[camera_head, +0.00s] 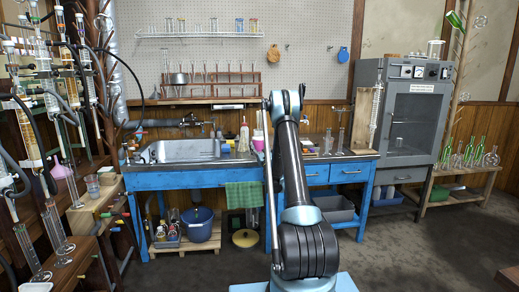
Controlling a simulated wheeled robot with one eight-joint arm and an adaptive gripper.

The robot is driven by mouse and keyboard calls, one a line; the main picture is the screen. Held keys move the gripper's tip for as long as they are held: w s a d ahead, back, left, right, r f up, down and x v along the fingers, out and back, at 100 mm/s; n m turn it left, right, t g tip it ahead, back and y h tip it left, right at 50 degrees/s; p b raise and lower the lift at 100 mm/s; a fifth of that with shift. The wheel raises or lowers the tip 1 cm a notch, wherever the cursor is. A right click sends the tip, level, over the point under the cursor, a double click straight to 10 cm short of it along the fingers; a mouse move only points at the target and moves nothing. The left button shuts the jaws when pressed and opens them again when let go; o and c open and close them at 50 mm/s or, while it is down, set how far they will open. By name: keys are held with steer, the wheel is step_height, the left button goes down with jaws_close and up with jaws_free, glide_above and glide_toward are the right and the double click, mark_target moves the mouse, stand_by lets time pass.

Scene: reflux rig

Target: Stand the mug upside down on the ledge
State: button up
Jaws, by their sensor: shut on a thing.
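My arm rises from the bottom middle of the head view toward the sink bench, and its upper end stands in front of the back wall. My gripper cannot be made out; the arm's end hides it or it is too small to tell. I cannot pick out a mug for certain. A small pink item (258,143) shows just left of my arm at the bench, too small to name. A narrow wooden ledge (195,101) runs along the wall above the sink, below a rack of glass tubes; whether it is the task's ledge is unclear.
The blue bench (160,181) carries a metal sink (182,150) and bottles. Crowded glassware stands (45,110) fill the left side, close to a small table with a clear beaker (92,186). A grey oven cabinet (412,115) stands at right. Open floor lies at the front right.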

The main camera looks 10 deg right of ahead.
steer(key=shift+w+f, duration=0.4)
steer(key=shift+w, duration=0.2)
steer(key=shift+f, duration=1.45)
steer(key=shift+f, duration=0.1)
steer(key=o, duration=1.6)
steer(key=shift+s, duration=0.1)
